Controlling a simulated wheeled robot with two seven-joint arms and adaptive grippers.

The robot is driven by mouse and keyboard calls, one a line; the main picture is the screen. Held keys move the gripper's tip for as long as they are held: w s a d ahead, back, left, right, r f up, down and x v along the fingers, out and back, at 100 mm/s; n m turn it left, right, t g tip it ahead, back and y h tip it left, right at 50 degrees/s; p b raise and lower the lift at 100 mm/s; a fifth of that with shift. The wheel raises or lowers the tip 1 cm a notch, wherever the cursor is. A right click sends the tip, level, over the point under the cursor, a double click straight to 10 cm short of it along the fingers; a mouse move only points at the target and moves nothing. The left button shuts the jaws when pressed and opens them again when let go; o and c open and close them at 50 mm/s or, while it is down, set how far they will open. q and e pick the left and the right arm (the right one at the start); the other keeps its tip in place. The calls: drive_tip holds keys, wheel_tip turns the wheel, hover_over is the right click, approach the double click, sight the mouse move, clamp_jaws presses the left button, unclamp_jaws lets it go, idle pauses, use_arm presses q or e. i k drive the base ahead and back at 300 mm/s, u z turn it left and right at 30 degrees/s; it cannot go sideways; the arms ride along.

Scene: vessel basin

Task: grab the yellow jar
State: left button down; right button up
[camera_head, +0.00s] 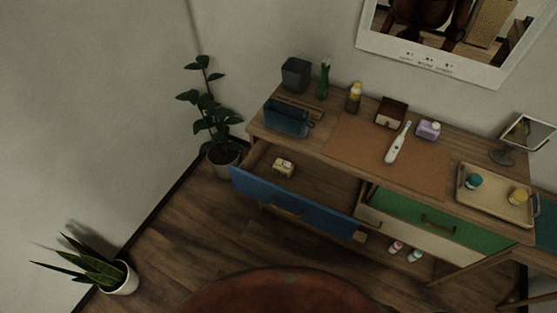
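A small yellow jar (518,197) stands in the right part of a beige tray (496,209) at the right end of the wooden dresser top. A teal-lidded jar (473,181) stands to its left in the same tray. Neither of my grippers is in view, so their state and distance from the jar do not show.
A blue-fronted drawer (300,203) is pulled out, with a small cream and yellow item (283,168) inside. A mirror (527,132) stands behind the tray. A white electric toothbrush (397,144) lies on a brown mat. A reddish-brown rounded surface (285,294) fills the bottom foreground.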

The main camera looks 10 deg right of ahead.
sight(518, 196)
drive_tip(key=z, duration=2.4)
drive_tip(key=i, duration=0.85)
drive_tip(key=u, duration=0.65)
drive_tip(key=i, duration=0.6)
drive_tip(key=u, duration=0.45)
